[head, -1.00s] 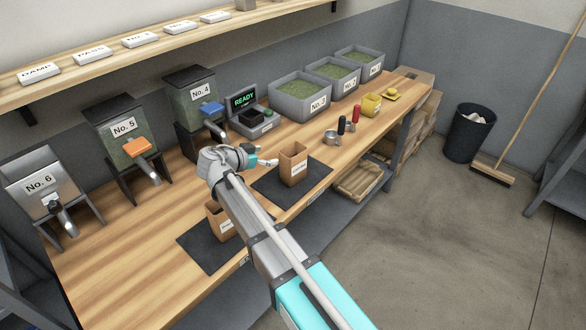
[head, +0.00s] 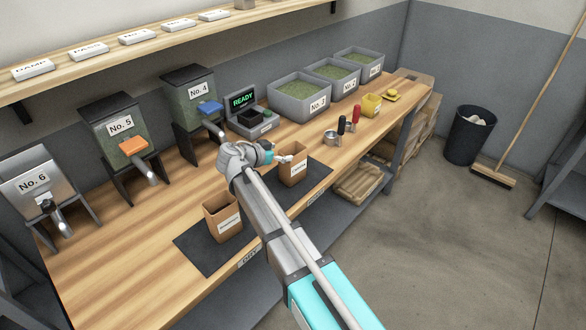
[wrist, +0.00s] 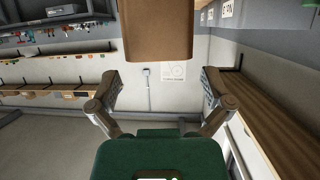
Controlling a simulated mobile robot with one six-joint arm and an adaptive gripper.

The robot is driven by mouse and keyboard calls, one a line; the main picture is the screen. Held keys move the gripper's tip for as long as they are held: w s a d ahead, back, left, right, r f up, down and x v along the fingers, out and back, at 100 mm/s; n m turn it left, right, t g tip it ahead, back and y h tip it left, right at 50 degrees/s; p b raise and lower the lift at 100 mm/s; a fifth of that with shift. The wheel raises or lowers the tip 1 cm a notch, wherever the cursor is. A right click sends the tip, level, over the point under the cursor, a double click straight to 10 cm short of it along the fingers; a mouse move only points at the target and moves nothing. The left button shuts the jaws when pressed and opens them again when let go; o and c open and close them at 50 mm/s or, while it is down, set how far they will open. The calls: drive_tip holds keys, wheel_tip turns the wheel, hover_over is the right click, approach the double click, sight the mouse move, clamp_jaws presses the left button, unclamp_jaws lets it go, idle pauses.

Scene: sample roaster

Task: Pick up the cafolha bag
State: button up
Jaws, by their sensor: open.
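Two open brown paper bags with white labels stand upright on dark mats along the bench front. The labels are too small to read, so I cannot tell which is the cafolha bag. The right bag (head: 292,169) is beside my gripper (head: 279,159), whose fingertips are at its left side in the head view. In the wrist view my gripper (wrist: 160,86) is open and empty, and a brown bag (wrist: 158,32) shows just beyond the fingertips, roughly centred between them. The left bag (head: 222,218) is behind and left of my arm.
The left mat (head: 196,248) and right mat (head: 316,172) lie at the bench front. Hoppers No. 4 (head: 191,100), No. 5 (head: 115,135) and No. 6 (head: 42,184) stand behind. A scale reading READY (head: 243,100), grey bins (head: 300,107) and metal scoops (head: 331,137) are further right.

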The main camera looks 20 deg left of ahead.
sight(302, 148)
drive_tip(key=shift+b+x, duration=0.85)
drive_tip(key=shift+x, duration=1.75)
drive_tip(key=shift+r, duration=0.1)
drive_tip(key=shift+c, duration=0.3)
drive_tip(key=c, duration=0.9)
drive_tip(key=shift+c, duration=0.2)
drive_tip(key=shift+r, duration=0.1)
